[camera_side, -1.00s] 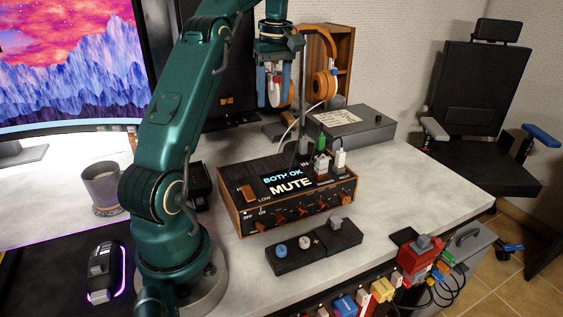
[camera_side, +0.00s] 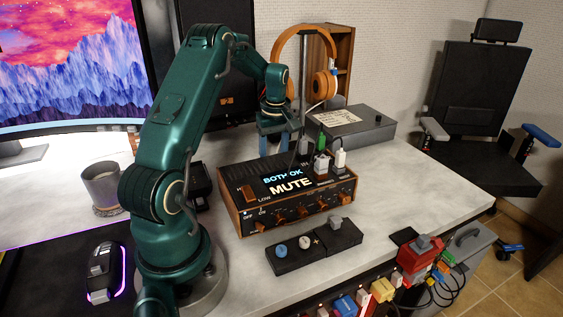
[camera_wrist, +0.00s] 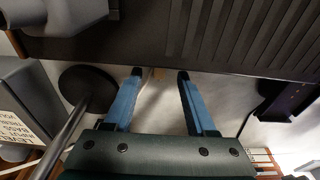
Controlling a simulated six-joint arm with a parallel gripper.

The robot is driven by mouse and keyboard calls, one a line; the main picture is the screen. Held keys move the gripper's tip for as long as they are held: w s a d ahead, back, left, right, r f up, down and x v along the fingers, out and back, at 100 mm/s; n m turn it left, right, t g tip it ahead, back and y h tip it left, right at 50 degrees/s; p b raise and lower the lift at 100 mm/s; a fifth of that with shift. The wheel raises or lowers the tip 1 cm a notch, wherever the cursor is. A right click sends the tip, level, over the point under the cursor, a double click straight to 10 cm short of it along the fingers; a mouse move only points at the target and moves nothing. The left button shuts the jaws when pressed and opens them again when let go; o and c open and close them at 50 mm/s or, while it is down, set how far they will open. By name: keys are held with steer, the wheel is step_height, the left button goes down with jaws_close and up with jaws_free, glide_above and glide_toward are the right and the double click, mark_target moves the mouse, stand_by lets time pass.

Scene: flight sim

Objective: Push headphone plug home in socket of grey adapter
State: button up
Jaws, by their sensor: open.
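My gripper (camera_side: 272,143) is behind the black control box in the side view, pointing down. Several plugs stand on the box's right end: a green one (camera_side: 320,143), a white one (camera_side: 340,158) and a grey-white block (camera_side: 321,163). I cannot tell which is the headphone plug or the grey adapter, nor how deep any plug sits. The orange headphones (camera_side: 327,84) hang on a stand behind.
The control box (camera_side: 328,192) shows "BOTH OK" and "MUTE". A grey labelled box (camera_side: 375,135) stands behind it at right; it also shows in the wrist view (camera_wrist: 25,92). The stand's round base (camera_wrist: 88,85) is left of my fingers. A dark ribbed panel (camera_wrist: 240,35) is close beyond them.

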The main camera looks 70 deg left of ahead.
steer(key=shift+a+f, duration=0.1)
steer(key=shift+f, duration=0.95)
jaws_close()
steer(key=shift+r, duration=0.1)
